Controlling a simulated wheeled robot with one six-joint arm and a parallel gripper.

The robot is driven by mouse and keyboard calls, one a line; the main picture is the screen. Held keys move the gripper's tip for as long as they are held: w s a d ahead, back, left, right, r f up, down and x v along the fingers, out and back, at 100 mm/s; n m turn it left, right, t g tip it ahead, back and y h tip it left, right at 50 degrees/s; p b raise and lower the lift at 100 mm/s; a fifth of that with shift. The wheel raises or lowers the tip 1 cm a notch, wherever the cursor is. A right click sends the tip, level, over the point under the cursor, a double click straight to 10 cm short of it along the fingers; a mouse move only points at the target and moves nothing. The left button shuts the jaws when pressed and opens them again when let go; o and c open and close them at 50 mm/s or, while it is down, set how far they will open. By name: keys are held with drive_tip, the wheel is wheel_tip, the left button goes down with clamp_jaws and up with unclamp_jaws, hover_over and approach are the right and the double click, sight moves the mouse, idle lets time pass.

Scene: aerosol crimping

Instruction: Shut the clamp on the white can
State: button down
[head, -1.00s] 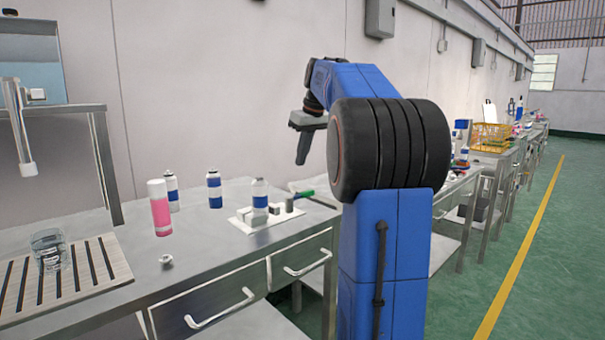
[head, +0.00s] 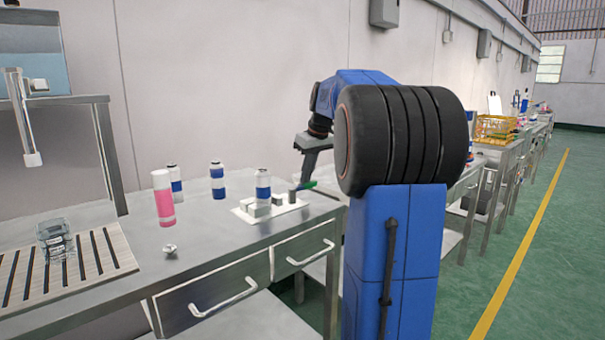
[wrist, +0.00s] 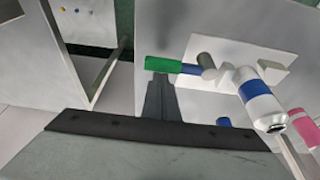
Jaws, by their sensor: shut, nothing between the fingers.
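A white can with a blue band (head: 263,190) stands upright on a white fixture plate (head: 290,212) near the bench's right end. It also shows in the wrist view (wrist: 258,97). The clamp's green handle (head: 309,185) points right, away from the can; in the wrist view the green handle (wrist: 163,65) joins a blue section and a grey post. My gripper (head: 302,181) is shut and empty, pointing down at the handle. In the wrist view its fingertips (wrist: 157,78) are right beside the green handle; I cannot tell whether they touch it.
A pink-and-white can (head: 163,205) and two more blue-banded cans (head: 217,182) stand left of the fixture. A small metal part (head: 169,249) lies on the bench near the front. A glass (head: 55,238) stands on a slatted tray (head: 118,262). The wall is close behind.

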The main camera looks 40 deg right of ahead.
drive_tip(key=shift+s, duration=0.15)
idle(0.4)
drive_tip(key=m, duration=0.1)
drive_tip(key=s+m+h, duration=0.1)
drive_tip(key=shift+s+m, duration=0.3)
drive_tip(key=shift+m, duration=0.1)
drive_tip(key=s+m, duration=0.1)
drive_tip(key=m, duration=0.1)
drive_tip(key=shift+s+m+h, duration=0.3)
drive_tip(key=shift+s+h, duration=0.1)
drive_tip(key=s+m, duration=0.1)
drive_tip(key=m, duration=0.1)
drive_tip(key=s+a+m+g+h, duration=0.1)
drive_tip(key=shift+m, duration=0.4)
drive_tip(key=s+m, duration=0.1)
drive_tip(key=a+m+g, duration=0.1)
drive_tip(key=m, duration=0.1)
drive_tip(key=shift+s+a+m+h, duration=0.3)
drive_tip(key=shift+s+h, duration=0.1)
drive_tip(key=m, duration=0.1)
drive_tip(key=s+a+m, duration=0.1)
drive_tip(key=shift+a+m+g, duration=0.3)
drive_tip(key=shift+m+g, duration=0.1)
drive_tip(key=shift+s+a, duration=0.3)
drive_tip(key=shift+a, duration=0.55)
